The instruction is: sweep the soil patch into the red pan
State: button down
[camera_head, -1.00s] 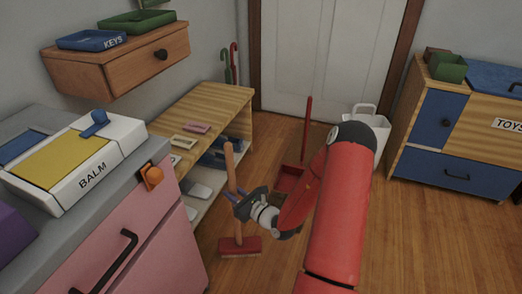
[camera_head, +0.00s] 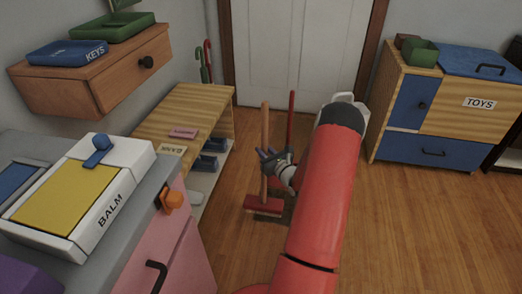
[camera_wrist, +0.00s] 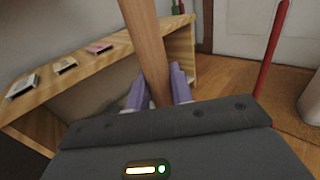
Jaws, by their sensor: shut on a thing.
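My gripper (camera_head: 270,158) is shut on the wooden handle of a broom (camera_head: 264,125). The broom stands nearly upright, with its red head (camera_head: 263,205) low at the floor; I cannot tell if it touches. In the wrist view the handle (camera_wrist: 145,45) runs between my two pale purple fingers (camera_wrist: 157,90). The red pan's long upright handle (camera_head: 290,120) shows just behind the broom and in the wrist view (camera_wrist: 271,48). The pan's body is mostly hidden behind the broom and my arm. I cannot make out the soil patch.
A wooden shoe bench (camera_head: 190,112) stands close left of the broom. A pink cabinet (camera_head: 190,240) is at the near left. A toy chest (camera_head: 450,110) is at the right, and a white door (camera_head: 300,50) is behind. The wooden floor (camera_head: 410,225) at right is clear.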

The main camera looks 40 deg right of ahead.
notch_tip(320, 180, down, 7)
jog(key=b, duration=0.6)
jog(key=c, duration=1.9)
grip_release()
jog(key=shift+c, duration=0.2)
grip_shut()
jog(key=shift+r, duration=0.1)
